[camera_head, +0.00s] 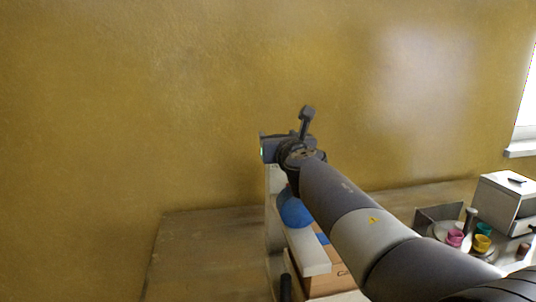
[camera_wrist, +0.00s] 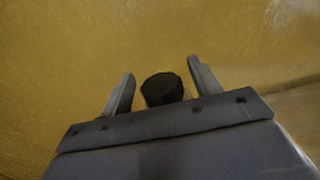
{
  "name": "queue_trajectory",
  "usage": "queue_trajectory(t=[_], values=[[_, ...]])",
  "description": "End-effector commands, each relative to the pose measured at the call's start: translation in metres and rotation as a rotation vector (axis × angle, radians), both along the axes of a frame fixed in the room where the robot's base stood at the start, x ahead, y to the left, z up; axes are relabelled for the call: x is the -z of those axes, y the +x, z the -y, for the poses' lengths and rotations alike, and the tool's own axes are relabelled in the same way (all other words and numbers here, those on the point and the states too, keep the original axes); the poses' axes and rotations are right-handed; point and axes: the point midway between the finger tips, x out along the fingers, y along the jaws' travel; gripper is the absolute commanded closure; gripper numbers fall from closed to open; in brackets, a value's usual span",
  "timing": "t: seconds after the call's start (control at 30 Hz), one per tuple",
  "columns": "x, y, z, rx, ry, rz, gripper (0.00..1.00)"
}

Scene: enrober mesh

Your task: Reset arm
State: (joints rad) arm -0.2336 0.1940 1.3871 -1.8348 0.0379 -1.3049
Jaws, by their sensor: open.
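My arm reaches out from the lower right in the head view, and my gripper (camera_head: 304,116) is at its far end, in front of the yellow wall. In the wrist view my gripper (camera_wrist: 161,68) has its two fingers spread well apart. A dark rounded shape (camera_wrist: 162,89) shows between the fingers; I cannot tell what it is. Nothing is seen clamped between the fingertips, and the wall fills the view beyond them.
A wooden table (camera_head: 200,245) runs along the wall. A blue rounded object (camera_head: 294,210) and a cardboard box (camera_head: 330,279) are partly behind my arm. At right are a white box-shaped machine (camera_head: 492,207), a pink cup (camera_head: 455,238) and a yellow cup (camera_head: 481,243). The left tabletop is clear.

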Motion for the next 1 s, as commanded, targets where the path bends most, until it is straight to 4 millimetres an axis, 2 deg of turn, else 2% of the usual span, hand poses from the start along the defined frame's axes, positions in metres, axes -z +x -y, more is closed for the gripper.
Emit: queue_trajectory(t=[1.0], values=[[-0.001, -0.0001, -0.0009, 0.452, -0.002, -0.001, 0.41]])
